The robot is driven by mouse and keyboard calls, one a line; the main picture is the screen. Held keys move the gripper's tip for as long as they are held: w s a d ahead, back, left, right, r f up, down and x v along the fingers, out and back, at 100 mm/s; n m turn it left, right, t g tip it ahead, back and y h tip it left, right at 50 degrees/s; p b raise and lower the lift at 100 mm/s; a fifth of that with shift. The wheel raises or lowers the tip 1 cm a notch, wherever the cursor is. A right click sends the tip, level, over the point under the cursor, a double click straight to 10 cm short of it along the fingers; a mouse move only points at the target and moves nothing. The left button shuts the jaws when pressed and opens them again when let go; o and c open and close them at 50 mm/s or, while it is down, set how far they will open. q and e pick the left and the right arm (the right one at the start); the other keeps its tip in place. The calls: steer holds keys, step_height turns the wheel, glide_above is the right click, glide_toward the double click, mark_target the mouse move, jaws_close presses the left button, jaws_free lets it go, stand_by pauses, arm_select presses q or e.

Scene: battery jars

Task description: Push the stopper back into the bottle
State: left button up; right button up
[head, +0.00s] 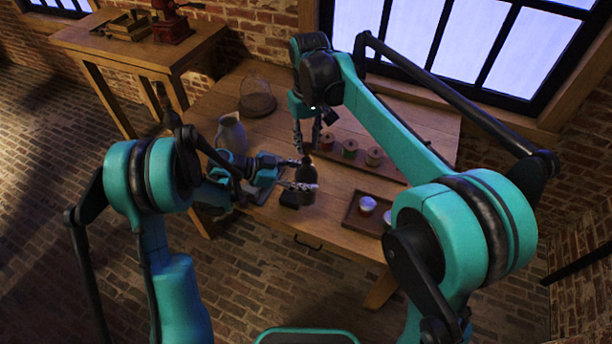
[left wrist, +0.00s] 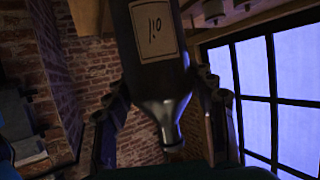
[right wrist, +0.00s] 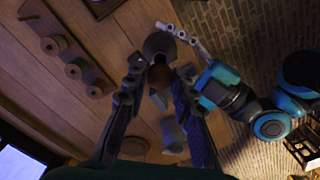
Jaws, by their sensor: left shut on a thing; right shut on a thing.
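The dark bottle (head: 307,174) stands on the wooden table in the head view. Its pale label and open-looking neck show upside down in the left wrist view (left wrist: 160,70). My left gripper (head: 303,174) is shut around the bottle's body, one finger on each side. My right gripper (head: 306,146) comes down from above, close over the bottle's top. In the right wrist view its fingers are closed around a small brownish piece, seemingly the stopper (right wrist: 161,76), with the dark bottle (right wrist: 158,46) just beyond. Whether stopper and neck touch is unclear.
A tray (head: 355,224) with a white cup (head: 367,204) sits to the right. Several spools (head: 350,149) stand on a rack behind. A grey jug (head: 231,134) and a glass dome (head: 257,97) stand left.

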steer(key=shift+f, duration=0.35)
stand_by(0.6)
steer(key=shift+f, duration=0.85)
steer(key=shift+f, duration=0.65)
steer(key=o, duration=0.8)
steer(key=shift+c, duration=0.2)
steer(key=shift+r, duration=0.1)
step_height(320, 180, up, 12)
steer(key=shift+f, duration=0.1)
